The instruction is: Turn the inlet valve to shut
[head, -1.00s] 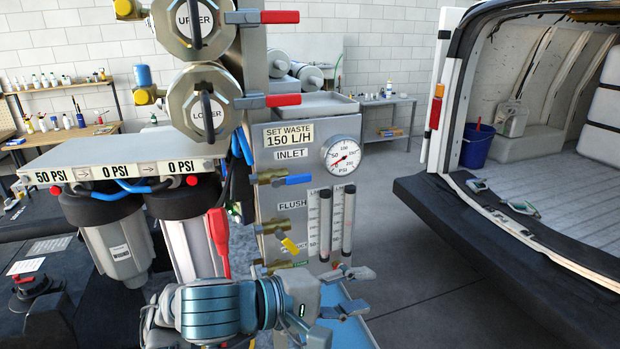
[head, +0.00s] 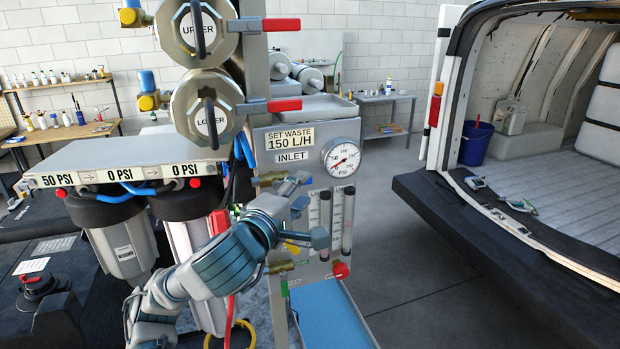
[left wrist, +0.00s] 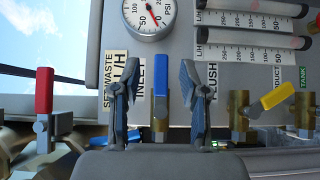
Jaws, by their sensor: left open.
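The inlet valve shows in the left wrist view as a brass body with a blue lever handle (left wrist: 161,90), beside the INLET label. The handle runs straight out in line with the body. My left gripper (left wrist: 157,78) is open, with one finger on each side of the blue handle and a visible gap to both. My right gripper is in neither view.
The flush valve's yellow handle (left wrist: 277,96) is right of the gripper in the wrist view, and a red handle (left wrist: 44,92) is left. A pressure gauge (head: 342,158) and flow tubes (head: 348,219) are close by. A van (head: 540,150) stands at right, with open floor between.

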